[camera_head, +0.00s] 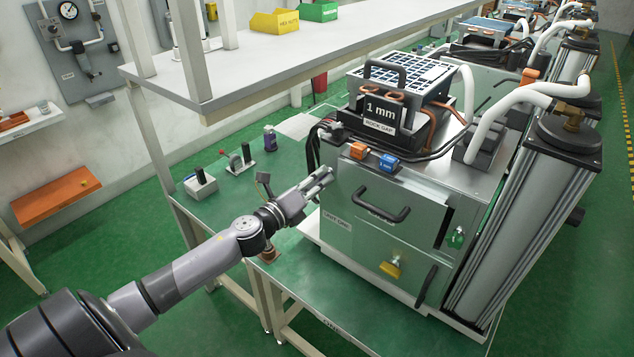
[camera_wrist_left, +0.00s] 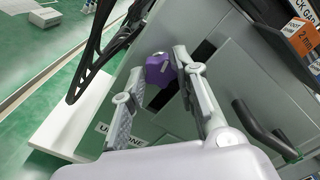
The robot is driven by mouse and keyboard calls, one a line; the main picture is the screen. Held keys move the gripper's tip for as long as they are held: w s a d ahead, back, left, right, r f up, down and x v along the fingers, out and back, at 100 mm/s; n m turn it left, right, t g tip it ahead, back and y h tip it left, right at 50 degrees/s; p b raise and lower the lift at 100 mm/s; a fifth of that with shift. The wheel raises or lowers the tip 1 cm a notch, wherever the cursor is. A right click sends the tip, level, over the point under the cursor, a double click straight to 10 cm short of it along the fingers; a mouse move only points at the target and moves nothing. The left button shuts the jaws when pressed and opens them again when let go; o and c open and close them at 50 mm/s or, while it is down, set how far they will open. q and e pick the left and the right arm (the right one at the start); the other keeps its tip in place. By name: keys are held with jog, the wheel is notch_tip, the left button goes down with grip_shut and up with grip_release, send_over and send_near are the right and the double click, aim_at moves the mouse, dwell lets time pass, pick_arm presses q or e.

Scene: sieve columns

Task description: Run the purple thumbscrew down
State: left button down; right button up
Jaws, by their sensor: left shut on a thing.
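The purple thumbscrew (camera_wrist_left: 160,68) shows in the left wrist view, at the front of the grey metal machine housing. My left gripper (camera_wrist_left: 158,65) has its two fingers on either side of the thumbscrew and is shut on it. In the head view my left gripper (camera_head: 322,180) reaches in from the left to the left edge of the machine (camera_head: 360,225); the thumbscrew cannot be made out there. How far the thumbscrew is screwed in cannot be told. My right gripper is not in view.
Black handles (camera_head: 380,208) and a yellow knob (camera_head: 390,266) stick out from the machine's front. Orange (camera_head: 358,150) and blue (camera_head: 390,163) tags sit at its top edge. A black cable crosses near my gripper in the wrist view (camera_wrist_left: 95,50). The green bench (camera_head: 232,190) has free room left of the machine.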

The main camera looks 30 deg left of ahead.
pick_arm(q)
jog(key=shift+f+m, duration=0.1)
jog(key=shift+m, duration=0.2)
dwell(0.4)
jog(key=c, duration=1.2)
grip_release()
jog(key=shift+c, duration=0.2)
jog(key=shift+s, duration=0.15)
jog(key=shift+s, duration=0.3)
jog(key=s+a, duration=0.1)
jog(key=s, duration=1)
